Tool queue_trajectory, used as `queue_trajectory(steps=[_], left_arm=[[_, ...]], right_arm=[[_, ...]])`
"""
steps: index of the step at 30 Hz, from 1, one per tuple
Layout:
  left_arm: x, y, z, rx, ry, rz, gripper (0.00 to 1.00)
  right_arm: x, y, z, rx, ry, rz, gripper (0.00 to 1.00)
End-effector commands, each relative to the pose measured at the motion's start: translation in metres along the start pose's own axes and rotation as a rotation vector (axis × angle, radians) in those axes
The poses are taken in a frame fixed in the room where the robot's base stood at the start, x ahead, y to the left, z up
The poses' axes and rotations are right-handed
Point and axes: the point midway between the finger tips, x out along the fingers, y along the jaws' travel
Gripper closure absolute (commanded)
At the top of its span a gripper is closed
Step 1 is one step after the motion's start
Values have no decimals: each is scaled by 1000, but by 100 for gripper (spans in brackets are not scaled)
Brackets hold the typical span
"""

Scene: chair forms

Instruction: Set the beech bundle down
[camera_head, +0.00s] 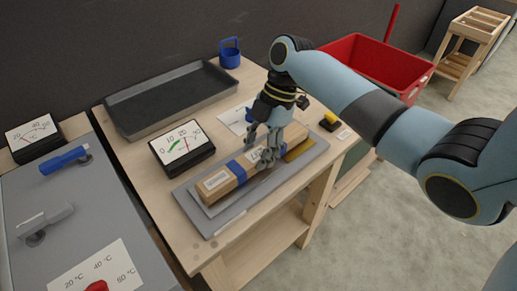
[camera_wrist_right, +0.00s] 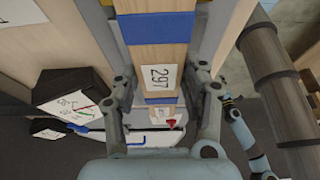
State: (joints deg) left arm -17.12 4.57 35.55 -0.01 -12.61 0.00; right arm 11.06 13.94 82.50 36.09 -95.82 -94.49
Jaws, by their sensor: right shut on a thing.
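The beech bundle (camera_head: 215,186) is a long pale wooden block with blue bands and a white label. It lies along a grey plate (camera_head: 227,222) on the wooden table in the head view, though any small gap beneath it cannot be made out. My right gripper (camera_head: 264,157) reaches down over its middle, fingers on both sides, shut on it. In the right wrist view the bundle (camera_wrist_right: 154,55) runs between the fingers, with a label reading 297. My left gripper is not in view.
A dial display (camera_head: 182,147) stands just behind the plate. A dark grey tray (camera_head: 160,110), a blue holder (camera_head: 230,55) and a small yellow-and-black item (camera_head: 329,121) are on the table. A red bin (camera_head: 385,65) stands behind at right. A grey bench (camera_head: 30,195) adjoins at left.

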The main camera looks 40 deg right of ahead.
Motion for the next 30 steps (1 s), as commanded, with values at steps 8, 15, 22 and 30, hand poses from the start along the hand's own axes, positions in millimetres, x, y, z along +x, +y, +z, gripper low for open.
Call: queue_trajectory(steps=[8,15,22,30], left_arm=[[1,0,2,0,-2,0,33],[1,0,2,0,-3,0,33],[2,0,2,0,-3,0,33],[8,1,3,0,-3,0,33]], right_arm=[[2,0,1,0,0,0,36],[2,0,1,1,0,0,33],[-18,1,1,0,-2,3,33],[-78,1,2,-1,-3,3,33]])
